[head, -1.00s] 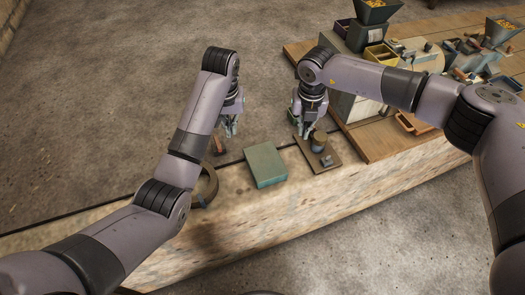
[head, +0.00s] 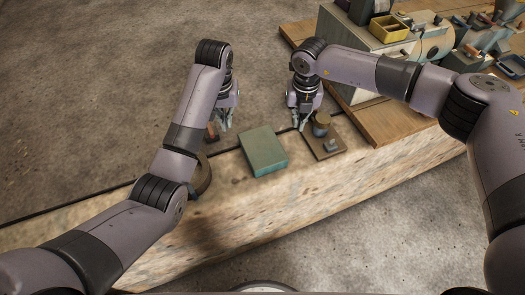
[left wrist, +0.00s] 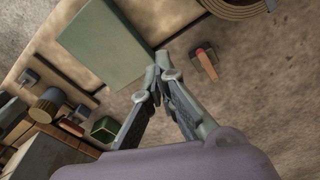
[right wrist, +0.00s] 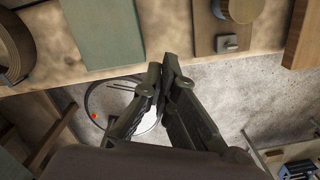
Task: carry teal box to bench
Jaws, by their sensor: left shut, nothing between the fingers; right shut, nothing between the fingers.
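The teal box (head: 263,150) lies flat on a pale stone-like ledge (head: 225,210), between and a little nearer than my two grippers in the head view. It also shows in the left wrist view (left wrist: 103,40) and the right wrist view (right wrist: 100,32). My left gripper (head: 222,122) is shut and empty, left of the box and apart from it. My right gripper (head: 303,124) is shut and empty, right of the box and beside a brown board. A wooden bench top (head: 385,122) stands at the right, carrying machinery.
The brown board (head: 324,143) holds a round brown piece (head: 321,124) and a small metal block. A dark coiled ring (head: 203,178) lies left of the box, partly behind my left arm. A red-brown hammer-like item (left wrist: 206,62) is near my left gripper. Bare floor lies beyond.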

